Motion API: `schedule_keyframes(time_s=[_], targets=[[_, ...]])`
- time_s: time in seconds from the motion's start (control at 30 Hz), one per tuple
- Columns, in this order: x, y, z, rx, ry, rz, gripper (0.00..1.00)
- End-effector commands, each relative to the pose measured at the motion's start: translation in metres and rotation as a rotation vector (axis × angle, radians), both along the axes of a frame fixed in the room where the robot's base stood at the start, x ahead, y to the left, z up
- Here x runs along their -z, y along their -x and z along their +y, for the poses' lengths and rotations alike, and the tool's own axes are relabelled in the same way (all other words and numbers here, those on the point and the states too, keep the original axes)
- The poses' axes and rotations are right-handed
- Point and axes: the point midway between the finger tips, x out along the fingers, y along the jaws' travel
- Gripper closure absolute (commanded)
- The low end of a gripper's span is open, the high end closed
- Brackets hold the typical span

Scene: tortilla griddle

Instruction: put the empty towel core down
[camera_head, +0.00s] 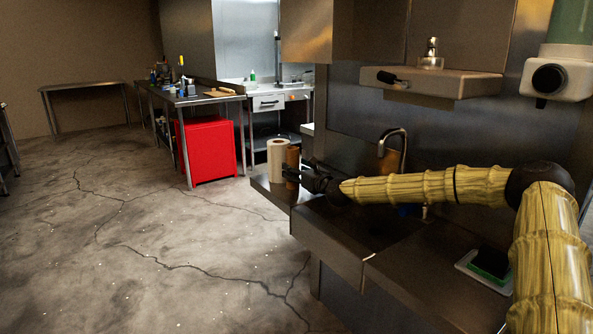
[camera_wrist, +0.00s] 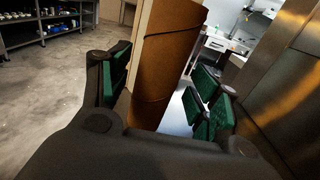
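The empty towel core (camera_head: 293,157) is a brown cardboard tube, upright at the left end of the sink counter (camera_head: 268,187). My gripper (camera_head: 290,172) reaches it from the right. In the wrist view the core (camera_wrist: 168,70) stands between the spread green-padded fingers of my gripper (camera_wrist: 162,88). It is close to the left finger, and a gap shows between it and the right finger. The gripper is open around it. The core's lower end is hidden by the gripper in the wrist view.
A white paper towel roll (camera_head: 277,158) stands just left of the core. The sink faucet (camera_head: 397,142) rises behind my arm. A black and green sponge-like item (camera_head: 490,263) lies on the right counter. A red cabinet (camera_head: 207,150) stands under the far table. The floor at left is clear.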

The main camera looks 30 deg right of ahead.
Motion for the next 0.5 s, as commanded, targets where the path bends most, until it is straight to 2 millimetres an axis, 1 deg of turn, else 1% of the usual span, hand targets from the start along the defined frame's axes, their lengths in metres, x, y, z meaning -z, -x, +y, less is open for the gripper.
schedule_keyframes(time_s=[0.27, 0.37, 0.5], targets=[[-0.001, 0.002, 0.000, 0.000, 0.000, 0.000, 0.37], [-0.001, 0.008, -0.001, 0.000, -0.001, -0.001, 0.37], [-0.001, 0.023, -0.003, 0.001, -0.003, 0.000, 0.37]])
